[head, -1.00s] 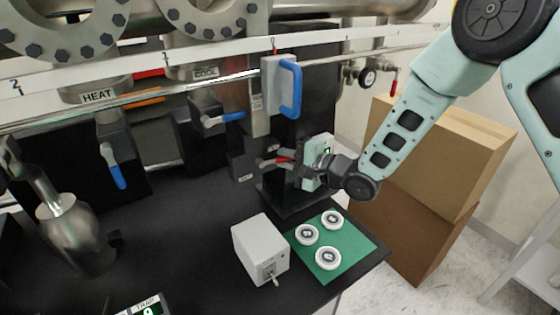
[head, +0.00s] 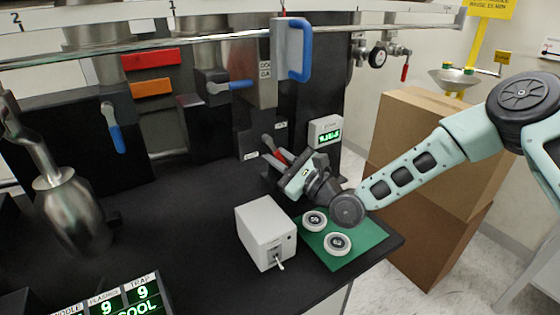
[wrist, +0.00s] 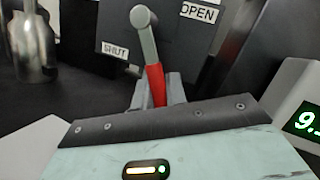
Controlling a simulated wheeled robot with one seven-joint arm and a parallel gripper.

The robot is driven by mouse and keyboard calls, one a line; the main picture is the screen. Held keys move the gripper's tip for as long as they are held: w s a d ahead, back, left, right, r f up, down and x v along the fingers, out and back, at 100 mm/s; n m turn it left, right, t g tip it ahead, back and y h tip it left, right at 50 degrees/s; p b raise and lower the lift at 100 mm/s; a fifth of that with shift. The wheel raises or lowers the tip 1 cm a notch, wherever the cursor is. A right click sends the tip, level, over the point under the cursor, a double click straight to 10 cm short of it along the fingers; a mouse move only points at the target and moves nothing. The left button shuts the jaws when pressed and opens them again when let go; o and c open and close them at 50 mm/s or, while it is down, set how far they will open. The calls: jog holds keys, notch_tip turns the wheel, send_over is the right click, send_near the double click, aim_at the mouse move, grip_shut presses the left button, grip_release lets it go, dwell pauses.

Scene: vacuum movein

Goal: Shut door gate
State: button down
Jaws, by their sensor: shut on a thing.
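A lever with a grey shaft (wrist: 145,38) and a red grip (wrist: 155,84) stands at the centre of the wrist view. In the head view its red part (head: 281,155) shows beside my gripper. My gripper (wrist: 158,92) is shut on the red grip; the fingers partly hide its lower end. A "SHUT" label (wrist: 115,50) is left of the lever and an "OPEN" label (wrist: 198,12) is at the upper right. The lever leans slightly left in the wrist view, between the labels. The door or gate itself cannot be made out.
A white box with a green display (head: 325,131) stands close right of my gripper. A grey box (head: 264,233) and white discs (head: 338,243) on a green mat (head: 366,240) are in front. Cardboard boxes (head: 437,130) stand right of the bench. A blue-handled part (head: 298,50) is above.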

jog(key=shift+s+a+f+m+t+h+b, duration=0.15)
jog(key=shift+s+a+m+t+b, duration=0.2)
jog(key=shift+m+b, duration=0.3)
jog(key=shift+a+f+m+t+h+b, duration=0.15)
jog(key=shift+m+t+b, duration=0.3)
jog(key=shift+m, duration=0.45)
jog(key=shift+s+a+f+m+t+b, duration=0.1)
jog(key=shift+s+a+m+t+b, duration=0.15)
jog(key=shift+m+t+b, duration=0.35)
jog(key=c, duration=1.4)
grip_release()
jog(key=shift+c, duration=0.2)
jog(key=s+d+b, duration=0.2)
jog(key=s+d, duration=0.6)
jog(key=d, duration=0.2)
jog(key=shift+s+f, duration=0.15)
jog(key=shift+s, duration=0.1)
